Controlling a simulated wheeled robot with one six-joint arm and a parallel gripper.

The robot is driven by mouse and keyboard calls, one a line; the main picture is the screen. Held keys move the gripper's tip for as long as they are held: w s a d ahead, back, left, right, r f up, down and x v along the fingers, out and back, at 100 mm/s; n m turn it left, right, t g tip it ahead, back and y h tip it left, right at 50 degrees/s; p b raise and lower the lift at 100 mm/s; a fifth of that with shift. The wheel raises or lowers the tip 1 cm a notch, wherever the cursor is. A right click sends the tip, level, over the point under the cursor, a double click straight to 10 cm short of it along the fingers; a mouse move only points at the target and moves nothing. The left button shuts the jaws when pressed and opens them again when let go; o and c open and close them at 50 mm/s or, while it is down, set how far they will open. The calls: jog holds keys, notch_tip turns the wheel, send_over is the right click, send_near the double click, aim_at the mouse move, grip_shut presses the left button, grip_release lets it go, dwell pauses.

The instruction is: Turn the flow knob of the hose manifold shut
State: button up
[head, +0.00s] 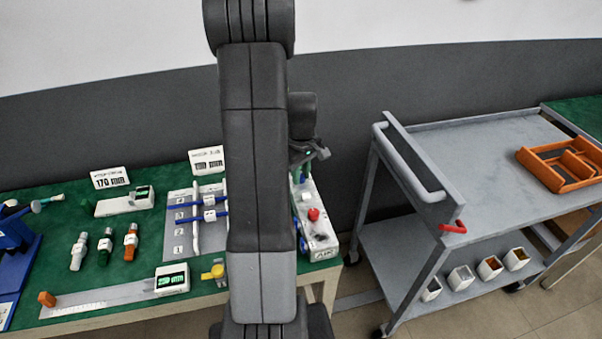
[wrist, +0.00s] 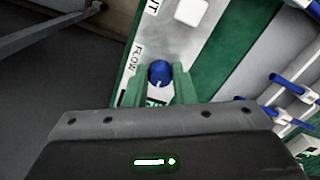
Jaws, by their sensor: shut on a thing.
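The hose manifold (head: 322,236) is a long white block on the right end of the green table in the head view, partly hidden behind my arm. A red knob (head: 313,214) shows on it. In the wrist view its white face (wrist: 172,50) carries a FLOW label beside a round blue flow knob (wrist: 160,69). A small white mark shows on the knob's side nearest my gripper. My gripper (wrist: 160,75) has its green fingers on either side of the blue knob, shut on it. In the head view my arm mostly hides this place.
Left of the manifold stands a grey numbered board (head: 179,225) with blue-handled valves. Several fittings, a ruler (head: 100,300) and small display boxes lie further left. A grey cart (head: 480,165) with an orange tray (head: 530,160) stands to the right, with a floor gap between.

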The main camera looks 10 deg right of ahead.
aim_at(302, 175)
jog(key=o, duration=1)
notch_tip(302, 175, up, 14)
jog(key=shift+d+f, duration=0.1)
notch_tip(302, 175, down, 14)
jog(key=shift+r, duration=0.1)
dwell(0.4)
